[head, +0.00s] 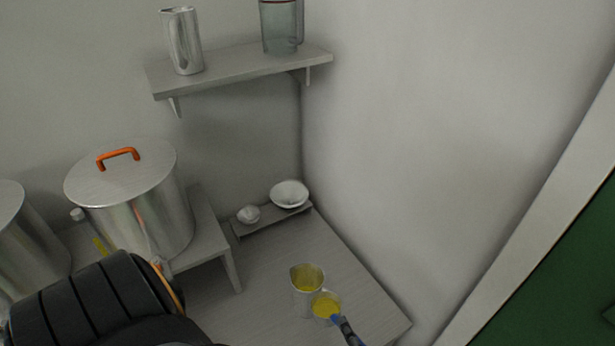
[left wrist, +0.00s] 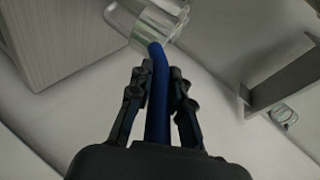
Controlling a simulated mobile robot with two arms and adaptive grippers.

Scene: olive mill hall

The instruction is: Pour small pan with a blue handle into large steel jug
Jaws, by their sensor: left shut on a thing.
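A small pan (head: 326,304) with a blue handle (head: 337,321) holds yellow liquid beside a steel jug (head: 307,292) over the low table. The jug also has yellow liquid inside. The pan's rim overlaps the jug's right front side; I cannot tell whether they touch. My left gripper (head: 346,332) is shut on the blue handle, at the bottom of the head view. In the left wrist view the handle (left wrist: 158,95) runs between both fingers (left wrist: 160,90) and up to the shiny pan (left wrist: 150,18). My right gripper is not in view.
The low table (head: 362,300) stands in a corner against the wall. Two white bowls (head: 289,193) sit on a small riser behind. A lidded steel pot (head: 140,215) stands left. Another steel jug (head: 183,42) and a glass vessel (head: 281,28) are on the shelf (head: 240,70).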

